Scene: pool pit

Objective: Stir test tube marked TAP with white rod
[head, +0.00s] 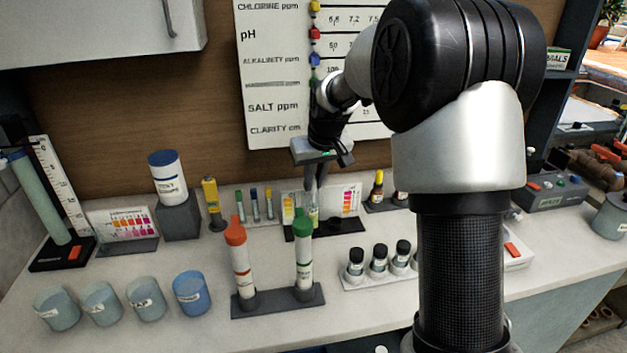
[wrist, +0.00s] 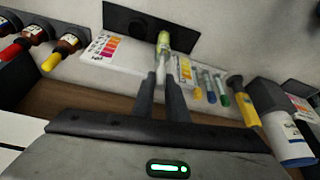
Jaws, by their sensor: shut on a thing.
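My gripper (head: 314,182) points down over the back of the counter; its fingers also show in the wrist view (wrist: 162,78). They are shut on a thin white rod (wrist: 161,58). The rod's far end meets a clear tube with a yellow-green tint (wrist: 164,40), directly beyond the fingertips. This tube stands at the dark holder in the head view (head: 314,215). I cannot read a mark on it, nor tell how deep the rod sits. A grey-green cup (head: 147,300) at the front left seems to be labelled TAP.
Colour chart cards (head: 345,199) flank the tube closely. Small tubes with coloured caps (head: 254,205) stand left of it, dropper bottles (head: 377,190) right. A rack with orange-capped (head: 240,262) and green-capped (head: 304,258) tubes stands in front. Several black-capped vials (head: 379,259) stand front right.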

